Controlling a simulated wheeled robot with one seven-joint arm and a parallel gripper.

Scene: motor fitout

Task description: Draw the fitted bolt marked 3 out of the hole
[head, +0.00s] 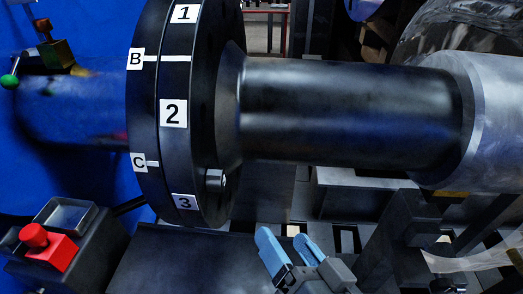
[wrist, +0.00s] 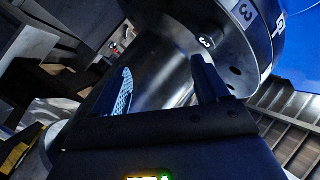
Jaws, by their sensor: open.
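The fitted bolt marked 3 (head: 215,181) sits in the black flange (head: 205,110) at its lower right side, beside the white label 3 (head: 185,202). Its round end, with a small 3 on it, shows in the wrist view (wrist: 207,42), just beyond the right finger's tip. The bolt's shank is hidden inside the flange. My gripper (head: 288,245) has blue finger pads, is open and empty, and is below and right of the bolt, apart from it. In the wrist view my gripper (wrist: 163,75) has its fingers spread with the dark shaft behind them.
The thick shaft (head: 350,105) runs right from the flange above my gripper. A box with a red button (head: 36,237) stands at the lower left. A blue housing (head: 75,105) is behind the flange. A dark open hole (wrist: 235,70) shows in the flange near the bolt.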

